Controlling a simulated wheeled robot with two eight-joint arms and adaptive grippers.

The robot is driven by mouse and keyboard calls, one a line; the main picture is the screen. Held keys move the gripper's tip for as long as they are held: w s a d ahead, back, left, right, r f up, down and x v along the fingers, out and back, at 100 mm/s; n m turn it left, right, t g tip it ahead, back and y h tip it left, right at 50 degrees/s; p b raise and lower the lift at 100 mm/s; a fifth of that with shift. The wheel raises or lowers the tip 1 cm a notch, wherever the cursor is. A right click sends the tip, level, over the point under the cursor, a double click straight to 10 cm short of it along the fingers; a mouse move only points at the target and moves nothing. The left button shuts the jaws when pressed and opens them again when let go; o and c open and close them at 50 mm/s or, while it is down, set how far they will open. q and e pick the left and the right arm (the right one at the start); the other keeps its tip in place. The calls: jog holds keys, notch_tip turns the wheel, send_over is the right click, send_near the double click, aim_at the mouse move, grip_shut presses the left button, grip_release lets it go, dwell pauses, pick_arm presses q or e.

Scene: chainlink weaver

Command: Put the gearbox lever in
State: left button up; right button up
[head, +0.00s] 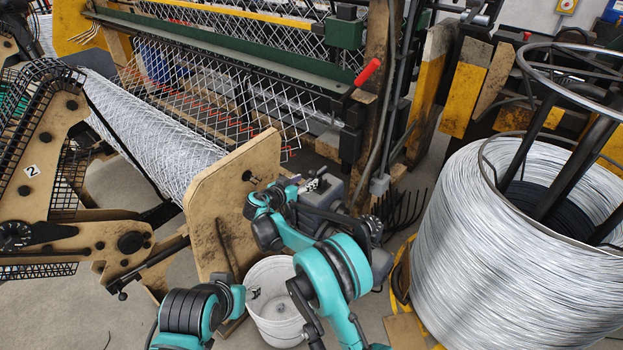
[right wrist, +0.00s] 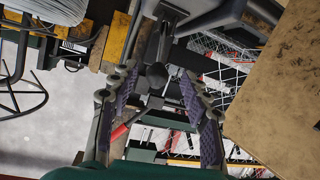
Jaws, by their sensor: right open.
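My right gripper (head: 314,184) reaches up to the grey gearbox (head: 322,192) beside the wooden roll end plate. In the right wrist view the right gripper (right wrist: 160,100) is open, with its two ridged fingers apart. A dark lever with a round knob (right wrist: 157,75) stands between the fingers, in front of the grey gearbox housing (right wrist: 215,18). I see no clear contact between the knob and the fingers. In the head view my arm mostly hides this lever. What seems to be my left gripper (head: 254,293) shows small over the white bucket; its jaws are unclear.
The wooden end plate (head: 232,200) of the mesh roll (head: 150,130) is close on the left. A white bucket (head: 277,326) stands below. A large wire coil (head: 520,240) fills the right. A red-handled lever (head: 367,73) sits on the machine behind. Dark hooked prongs (head: 402,210) are nearby.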

jog(key=v, duration=0.5)
jog(key=shift+s, duration=0.1)
jog(key=s+d+r+n+g+y, duration=0.1)
jog(key=s+d+r, duration=0.35)
jog(key=d, duration=0.25)
jog(key=s+d+r+g+y, duration=0.1)
jog(key=s+d+r+g, duration=0.15)
jog(key=s+d, duration=0.3)
jog(key=s+d+r+n+g, duration=0.1)
jog(key=s+d+r, duration=0.3)
jog(key=d, duration=0.4)
jog(key=s+d+f+y, duration=0.1)
jog(key=s+d, duration=0.1)
jog(key=s, duration=0.6)
jog(key=s+d+f+n+y, duration=0.1)
jog(key=s+d+f+y, duration=0.1)
jog(key=s, duration=0.7)
jog(key=s+d+f+n+y, duration=0.1)
jog(key=s+d, duration=0.1)
jog(key=s, duration=0.7)
jog(key=shift+d+f+y, duration=0.35)
jog(key=shift+d+y, duration=0.05)
